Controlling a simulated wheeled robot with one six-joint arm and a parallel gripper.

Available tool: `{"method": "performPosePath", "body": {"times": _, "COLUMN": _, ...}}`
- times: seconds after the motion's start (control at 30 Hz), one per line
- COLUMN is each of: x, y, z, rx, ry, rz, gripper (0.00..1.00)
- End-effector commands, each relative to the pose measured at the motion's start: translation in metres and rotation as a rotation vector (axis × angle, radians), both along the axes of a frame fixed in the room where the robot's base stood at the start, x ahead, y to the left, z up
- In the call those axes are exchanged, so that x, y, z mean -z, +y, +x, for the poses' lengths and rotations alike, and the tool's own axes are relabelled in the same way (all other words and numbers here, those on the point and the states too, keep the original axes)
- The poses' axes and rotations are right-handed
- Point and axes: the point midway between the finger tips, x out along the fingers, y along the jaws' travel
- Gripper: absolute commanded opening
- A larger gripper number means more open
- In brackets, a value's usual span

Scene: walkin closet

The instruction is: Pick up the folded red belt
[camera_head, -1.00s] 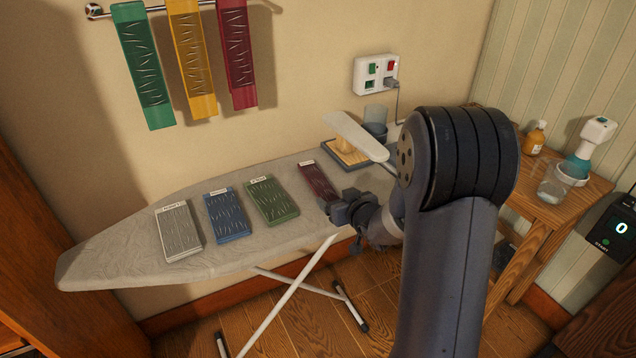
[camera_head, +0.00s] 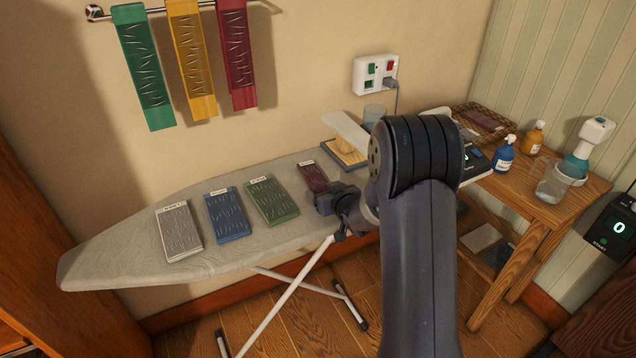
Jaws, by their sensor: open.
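The folded red belt appears to be the dark red folded strip (camera_head: 313,177) with a pale label, at the right of the row on the ironing board (camera_head: 110,255). Its near part is hidden behind my gripper. My gripper (camera_head: 322,202) is open, over the near end of the red strip. I cannot tell whether its fingers touch the strip or stand around it.
Green (camera_head: 271,200), blue (camera_head: 228,214) and grey (camera_head: 179,231) folded strips lie to the left. A sleeve board (camera_head: 346,131) stands behind. Green, yellow and red strips hang above.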

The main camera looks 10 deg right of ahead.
Motion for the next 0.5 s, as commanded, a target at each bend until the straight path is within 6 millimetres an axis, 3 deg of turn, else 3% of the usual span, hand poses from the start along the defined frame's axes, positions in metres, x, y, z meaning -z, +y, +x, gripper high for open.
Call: {"method": "performPosePath", "body": {"times": 0.5, "x": -0.0001, "y": -0.0002, "z": -0.0002, "rx": 0.000, "ry": 0.000, "rz": 0.000, "gripper": 0.35}}
